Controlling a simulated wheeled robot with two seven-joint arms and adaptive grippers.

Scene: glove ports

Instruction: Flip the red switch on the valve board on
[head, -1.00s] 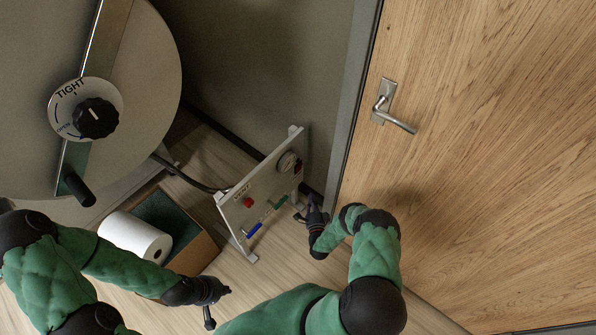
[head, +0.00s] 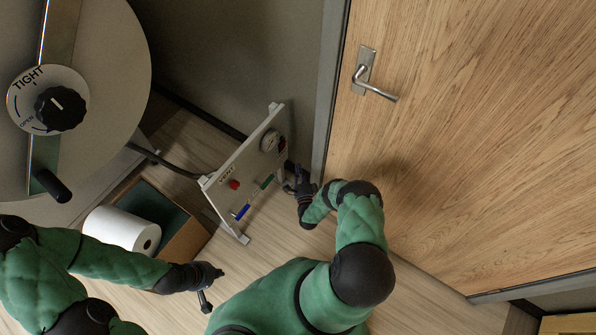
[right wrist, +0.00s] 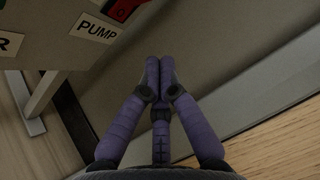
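The valve board (head: 250,160) stands upright on the floor, with a gauge, a red knob, and blue and green handles. The red switch (head: 283,143) is at its far right end. In the right wrist view, part of the red switch (right wrist: 122,9) shows at the top edge above a PUMP label; its position cannot be read. My right gripper (head: 287,172) is close to the board's right end, just below the switch. Its fingers (right wrist: 159,72) are together and empty, right of the label and apart from the switch. My left gripper (head: 214,286) is open and empty over the floor.
A wooden door (head: 470,130) with a lever handle is on the right. A cardboard box (head: 188,240) with a white roll (head: 122,229) stands left of the board. A large round hatch (head: 100,60) with a black knob is at upper left. A hose runs behind the board.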

